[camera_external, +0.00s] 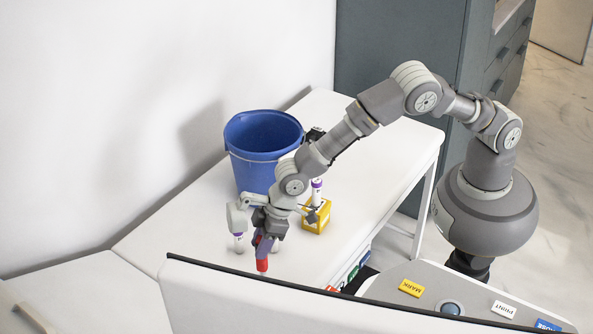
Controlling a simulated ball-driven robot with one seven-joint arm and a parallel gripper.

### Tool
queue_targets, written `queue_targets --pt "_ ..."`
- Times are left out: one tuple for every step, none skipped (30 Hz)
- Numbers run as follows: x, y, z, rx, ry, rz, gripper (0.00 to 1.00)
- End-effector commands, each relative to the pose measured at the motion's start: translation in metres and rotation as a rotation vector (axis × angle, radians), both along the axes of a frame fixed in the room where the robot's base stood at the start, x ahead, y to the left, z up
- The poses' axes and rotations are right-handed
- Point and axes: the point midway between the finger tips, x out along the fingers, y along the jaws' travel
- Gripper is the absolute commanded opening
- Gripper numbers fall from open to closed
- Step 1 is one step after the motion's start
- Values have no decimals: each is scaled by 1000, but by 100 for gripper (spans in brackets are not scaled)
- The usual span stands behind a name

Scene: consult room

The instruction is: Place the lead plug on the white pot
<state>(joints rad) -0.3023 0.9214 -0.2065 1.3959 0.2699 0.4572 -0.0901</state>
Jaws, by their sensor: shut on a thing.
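My gripper (265,233) points down over the near part of the white table, shut on a slim piece with a purple-blue upper part and a red lower end (262,265). I cannot tell for sure whether this piece is the lead plug. A small white item with a purple band (238,240) stands just left of my gripper. A small white rounded item (276,246) shows just right of the held piece, partly hidden by it. I cannot tell which white thing is the white pot.
A blue bucket (256,150) stands behind my arm on the white table (345,215). A yellow block (317,218) with a purple-and-white tube (317,189) at it is right of my gripper. A dark-edged white panel (330,312) rises in front. The table's right side is clear.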

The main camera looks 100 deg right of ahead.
Motion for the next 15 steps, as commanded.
queue_targets --pt "4 1 0 0 -2 0 0" --pt "4 1 -1 0 -2 0 0" --pt "5 1 -4 0 -1 0 0" --pt "5 1 -8 0 0 0 0" --pt "4 1 -12 0 0 1 0" --pt "4 1 -19 -1 1 1 0" --pt "4 1 -24 -1 1 1 0" --pt "4 1 -29 0 1 1 0" --pt "4 1 -34 0 0 0 0" --pt "4 1 -36 0 0 0 0" --pt "4 1 -37 0 -1 0 0" --pt "5 1 -36 0 -2 0 0" --pt "4 1 -35 0 -2 0 0" --pt "4 1 -35 0 -2 0 0" --pt "4 1 -34 0 -2 0 0"
